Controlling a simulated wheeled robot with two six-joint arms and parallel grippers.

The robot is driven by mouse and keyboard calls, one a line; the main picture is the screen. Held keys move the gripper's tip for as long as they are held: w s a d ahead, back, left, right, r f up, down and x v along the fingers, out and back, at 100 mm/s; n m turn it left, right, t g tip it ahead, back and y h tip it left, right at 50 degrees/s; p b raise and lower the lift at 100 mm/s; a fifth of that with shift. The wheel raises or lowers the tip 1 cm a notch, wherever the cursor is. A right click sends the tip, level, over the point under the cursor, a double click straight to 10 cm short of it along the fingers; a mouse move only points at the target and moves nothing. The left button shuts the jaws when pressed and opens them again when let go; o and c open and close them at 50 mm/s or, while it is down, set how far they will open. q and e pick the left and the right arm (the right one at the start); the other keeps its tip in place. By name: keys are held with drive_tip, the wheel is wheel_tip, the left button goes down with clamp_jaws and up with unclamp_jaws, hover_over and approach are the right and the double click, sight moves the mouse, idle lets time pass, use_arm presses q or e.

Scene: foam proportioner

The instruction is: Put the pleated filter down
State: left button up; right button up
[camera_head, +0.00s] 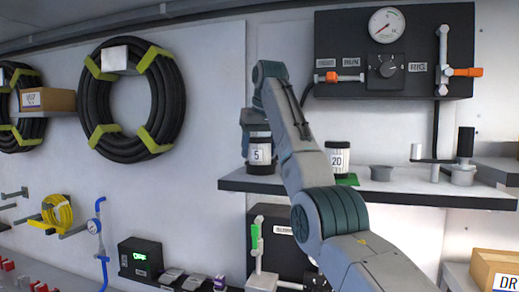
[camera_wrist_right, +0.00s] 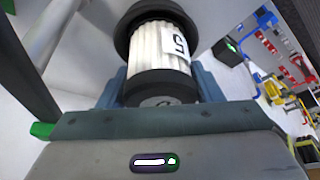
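The pleated filter (camera_head: 259,154) is a white cylinder with black end caps and a "5" label. In the head view it is upright at the left end of the grey shelf (camera_head: 400,190). My right gripper (camera_head: 256,130) points down over its top. In the right wrist view the filter (camera_wrist_right: 158,48) sits between the two blue-grey fingers, which look closed on its near end. Its base is at shelf height; I cannot tell whether it touches the shelf. A similar canister labelled "20" (camera_head: 337,157) stands farther right. My left gripper is not in view.
A green patch (camera_head: 346,180) lies by the "20" canister. Grey cups (camera_head: 382,173) and a black-topped post (camera_head: 465,142) stand farther right on the shelf. A gauge panel (camera_head: 350,50) is above. A coiled black hose (camera_head: 130,105) hangs at left.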

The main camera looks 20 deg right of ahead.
drive_tip(key=o, duration=0.3)
drive_tip(key=shift+w+d, duration=0.15)
drive_tip(key=shift+d, duration=0.1)
drive_tip(key=shift+s+a+r, duration=0.15)
drive_tip(key=shift+s+r, duration=0.1)
drive_tip(key=shift+s, duration=0.05)
drive_tip(key=shift+s+r+b, duration=0.2)
drive_tip(key=shift+r+b, duration=0.2)
drive_tip(key=shift+r, duration=0.15)
use_arm(q)
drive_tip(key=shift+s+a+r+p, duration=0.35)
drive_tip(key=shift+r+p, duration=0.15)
drive_tip(key=shift+p, duration=0.35)
use_arm(e)
drive_tip(key=v, duration=1)
drive_tip(key=shift+r, duration=0.2)
drive_tip(key=shift+s, duration=0.2)
